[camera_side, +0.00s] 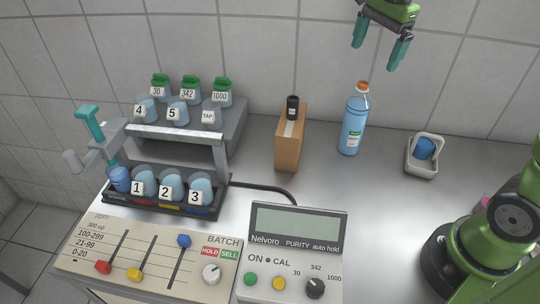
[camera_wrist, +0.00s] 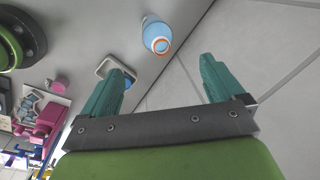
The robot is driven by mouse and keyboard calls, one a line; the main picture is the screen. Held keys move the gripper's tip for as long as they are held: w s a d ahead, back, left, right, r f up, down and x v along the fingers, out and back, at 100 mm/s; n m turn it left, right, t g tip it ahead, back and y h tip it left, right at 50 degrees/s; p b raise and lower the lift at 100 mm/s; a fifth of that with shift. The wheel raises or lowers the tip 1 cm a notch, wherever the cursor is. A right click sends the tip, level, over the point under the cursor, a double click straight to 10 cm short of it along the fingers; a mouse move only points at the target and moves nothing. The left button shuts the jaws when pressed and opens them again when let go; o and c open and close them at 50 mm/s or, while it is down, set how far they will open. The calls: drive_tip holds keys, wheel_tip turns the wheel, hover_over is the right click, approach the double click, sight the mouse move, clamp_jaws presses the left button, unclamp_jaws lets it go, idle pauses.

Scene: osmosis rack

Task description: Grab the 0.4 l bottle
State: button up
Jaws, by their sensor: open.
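A blue bottle (camera_side: 353,122) with an orange cap and a small label stands upright on the metal table, near the tiled wall. I cannot read a volume on its label. My gripper (camera_side: 380,54) is open and empty, high above the table, up and to the right of the bottle and apart from it. In the wrist view the bottle (camera_wrist: 157,36) shows from above, beyond the fingers and between them in the picture. Both teal fingers of my gripper (camera_wrist: 163,82) are spread wide.
A cardboard box (camera_side: 289,140) with a dark-capped vial (camera_side: 292,107) stands left of the bottle. A small white basket (camera_side: 421,163) holding a blue item is to its right. A numbered rack (camera_side: 226,155) and a purity meter (camera_side: 294,232) are further left and front.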

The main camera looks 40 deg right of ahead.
wheel_tip(320, 180, up, 3)
drive_tip(key=w+d+m+g, duration=0.1)
drive_tip(key=w+d+m, duration=0.1)
drive_tip(key=m, duration=0.8)
approach(362, 93)
drive_tip(key=f, duration=0.2)
drive_tip(key=d+f, duration=0.1)
drive_tip(key=f, duration=0.3)
drive_tip(key=shift+w+d+f, duration=0.2)
drive_tip(key=shift+w+d, duration=0.15)
drive_tip(key=shift+d, duration=0.05)
drive_tip(key=shift+w+a+f, duration=0.1)
drive_tip(key=shift+a+f, duration=0.1)
drive_tip(key=shift+f, duration=1.15)
drive_tip(key=shift+w+a+f, duration=0.1)
drive_tip(key=shift+a+f, duration=0.1)
drive_tip(key=shift+f, duration=1.15)
drive_tip(key=shift+c, duration=0.3)
drive_tip(key=c, duration=1.7)
drive_tip(key=shift+r, duration=0.1)
clamp_jaws()
